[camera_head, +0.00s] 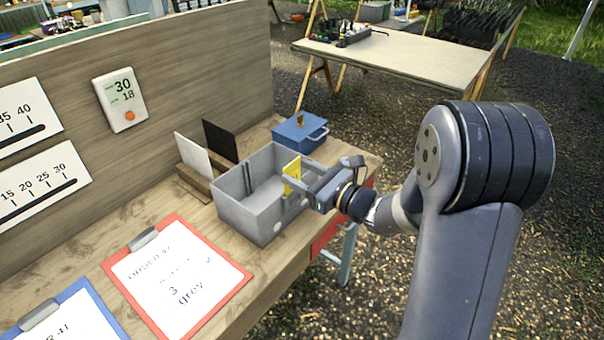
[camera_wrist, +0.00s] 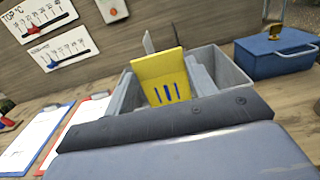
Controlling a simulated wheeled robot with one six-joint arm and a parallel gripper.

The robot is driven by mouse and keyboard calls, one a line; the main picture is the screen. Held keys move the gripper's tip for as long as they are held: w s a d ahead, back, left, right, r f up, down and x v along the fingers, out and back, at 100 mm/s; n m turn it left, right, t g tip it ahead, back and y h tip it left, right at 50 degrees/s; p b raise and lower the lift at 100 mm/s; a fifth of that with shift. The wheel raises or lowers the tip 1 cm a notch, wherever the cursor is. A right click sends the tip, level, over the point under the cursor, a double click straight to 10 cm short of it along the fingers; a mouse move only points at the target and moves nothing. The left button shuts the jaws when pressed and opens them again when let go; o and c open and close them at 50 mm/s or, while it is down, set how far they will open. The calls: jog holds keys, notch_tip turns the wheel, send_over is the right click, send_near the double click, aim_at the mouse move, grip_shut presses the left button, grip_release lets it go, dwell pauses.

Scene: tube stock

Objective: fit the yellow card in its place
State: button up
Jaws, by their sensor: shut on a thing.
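The yellow card (camera_head: 292,175) is upright between the fingers of my gripper (camera_head: 295,185), over the near right part of a grey open bin (camera_head: 240,212). In the wrist view the yellow card (camera_wrist: 160,78) shows several dark blue marks low on its face. My gripper (camera_wrist: 163,85) is shut on it, with a finger on each side. The bin (camera_wrist: 232,68) lies behind and around the card in that view. Dark upright lines show on the bin's inner far wall. I cannot tell whether the card touches the bin.
A white card (camera_head: 192,155) and a black card (camera_head: 220,141) stand in a wooden holder (camera_head: 194,183) behind the bin. A blue lidded box (camera_head: 300,133) stands at the back right. Red (camera_head: 236,285) and blue (camera_head: 84,290) clipboards lie to the left. The panel (camera_head: 190,65) rises behind.

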notch_tip(320, 180, down, 3)
jog(key=b, duration=0.2)
jog(key=shift+r+b, duration=0.2)
jog(key=shift+b, duration=0.1)
jog(key=o, duration=1)
jog(key=shift+o, duration=0.2)
jog(key=shift+d, duration=0.1)
jog(key=b+v, duration=0.1)
jog(key=v, duration=0.9)
jog(key=shift+s+d, duration=0.2)
jog(key=shift+s, duration=0.1)
